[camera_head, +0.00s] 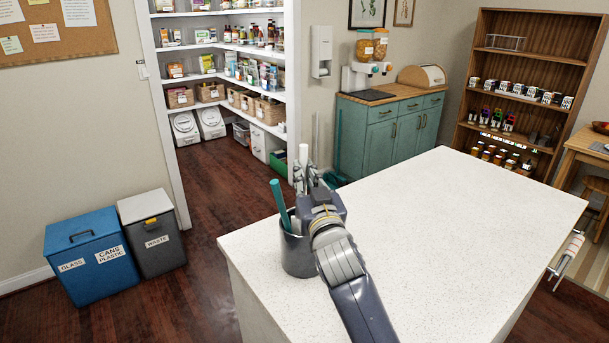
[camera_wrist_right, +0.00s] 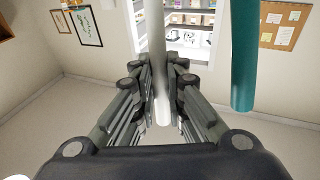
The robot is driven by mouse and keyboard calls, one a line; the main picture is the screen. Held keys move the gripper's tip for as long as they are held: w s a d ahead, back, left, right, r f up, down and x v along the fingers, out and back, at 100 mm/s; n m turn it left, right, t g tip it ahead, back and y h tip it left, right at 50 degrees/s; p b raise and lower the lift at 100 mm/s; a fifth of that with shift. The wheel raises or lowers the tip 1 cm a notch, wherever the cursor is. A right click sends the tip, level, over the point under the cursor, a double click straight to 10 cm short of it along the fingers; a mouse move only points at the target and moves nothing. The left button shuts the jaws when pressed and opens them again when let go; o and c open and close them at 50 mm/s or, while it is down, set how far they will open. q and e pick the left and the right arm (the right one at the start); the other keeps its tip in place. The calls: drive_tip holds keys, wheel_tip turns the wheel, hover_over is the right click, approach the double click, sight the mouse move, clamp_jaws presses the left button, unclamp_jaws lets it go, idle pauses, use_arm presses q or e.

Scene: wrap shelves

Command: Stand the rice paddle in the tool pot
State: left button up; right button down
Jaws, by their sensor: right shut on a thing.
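The rice paddle (camera_head: 303,157) shows as a pale, upright shaft above my right gripper (camera_head: 306,174). The gripper is shut on it, and the shaft also runs up between the fingers in the right wrist view (camera_wrist_right: 157,45). The grey metal tool pot (camera_head: 297,258) stands on the white counter near its left corner, partly behind my right arm. My gripper is above the pot's far right side. A teal handle (camera_head: 279,203) leans up out of the pot beside the gripper. The paddle's lower end is hidden, so I cannot tell whether it is inside the pot. My left gripper is not in view.
The white counter (camera_head: 450,230) is clear to the right of the pot. Its left edge is close to the pot. Blue (camera_head: 85,262) and grey (camera_head: 150,240) bins stand on the floor at left. A teal cabinet (camera_head: 390,135) and wooden shelves (camera_head: 535,70) stand behind.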

drive_tip(key=c, duration=1.6)
unclamp_jaws()
drive_tip(key=shift+o, duration=0.2)
drive_tip(key=shift+s, duration=0.1)
drive_tip(key=v, duration=1.1)
drive_tip(key=shift+s, duration=0.4)
drive_tip(key=shift+d+f, duration=0.1)
drive_tip(key=shift+d, duration=0.05)
drive_tip(key=shift+s+f, duration=0.1)
